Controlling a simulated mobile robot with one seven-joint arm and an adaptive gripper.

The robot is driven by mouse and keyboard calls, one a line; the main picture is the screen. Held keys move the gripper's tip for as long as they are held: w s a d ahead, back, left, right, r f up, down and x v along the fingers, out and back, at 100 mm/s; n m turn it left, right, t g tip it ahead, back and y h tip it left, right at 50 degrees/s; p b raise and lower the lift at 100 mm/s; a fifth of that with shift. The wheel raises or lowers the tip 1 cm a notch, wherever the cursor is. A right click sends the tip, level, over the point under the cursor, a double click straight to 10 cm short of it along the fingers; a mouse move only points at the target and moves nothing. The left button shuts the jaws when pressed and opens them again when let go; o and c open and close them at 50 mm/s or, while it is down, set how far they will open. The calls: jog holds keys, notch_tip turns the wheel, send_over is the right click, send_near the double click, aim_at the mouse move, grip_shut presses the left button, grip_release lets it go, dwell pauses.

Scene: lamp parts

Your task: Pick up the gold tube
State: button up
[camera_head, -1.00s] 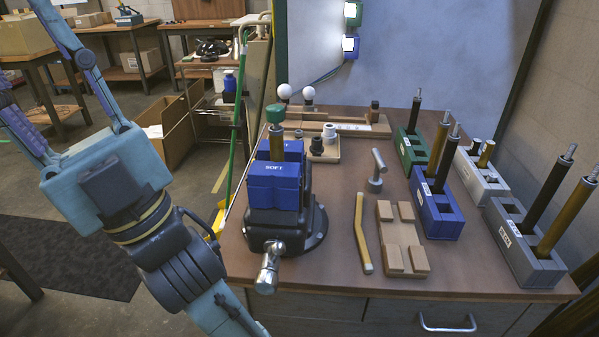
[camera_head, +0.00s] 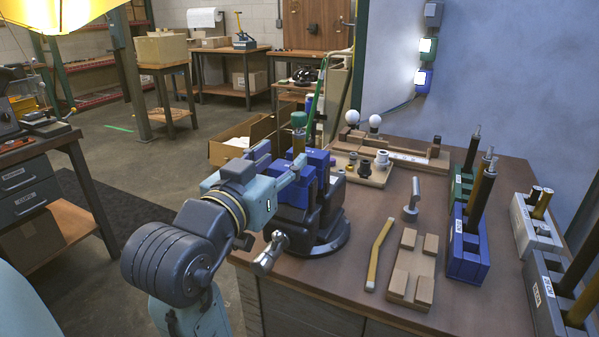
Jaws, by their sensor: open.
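An upright gold tube (camera_head: 299,141) with a green cap (camera_head: 299,119) stands at the blue-jawed vise (camera_head: 318,161); its lower part is hidden. My gripper (camera_head: 284,154) is open, left of and in front of this tube, its fingers pointing towards the vise. One finger overlaps the vise's front jaw in the picture; I cannot tell whether they touch.
A wooden fixture with pads (camera_head: 412,268) and a grey hammer-shaped piece (camera_head: 412,200) are on the bench (camera_head: 345,275). A blue block (camera_head: 467,246) holds upright rods. White bulbs (camera_head: 375,122) stand at the back. The vise handle (camera_head: 268,252) sticks out in front.

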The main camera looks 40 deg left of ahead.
aim_at(296, 144)
jog(key=p+x, duration=0.1)
jog(key=x, duration=0.4)
jog(key=shift+w+a+f, duration=0.1)
jog(key=shift+w, duration=0.05)
jog(key=x, duration=0.1)
jog(key=p+x, duration=0.1)
jog(key=x, duration=0.3)
jog(key=shift+a+f+p, duration=0.25)
jog(key=shift+f+p, duration=0.1)
jog(key=shift+c, duration=0.3)
grip_shut()
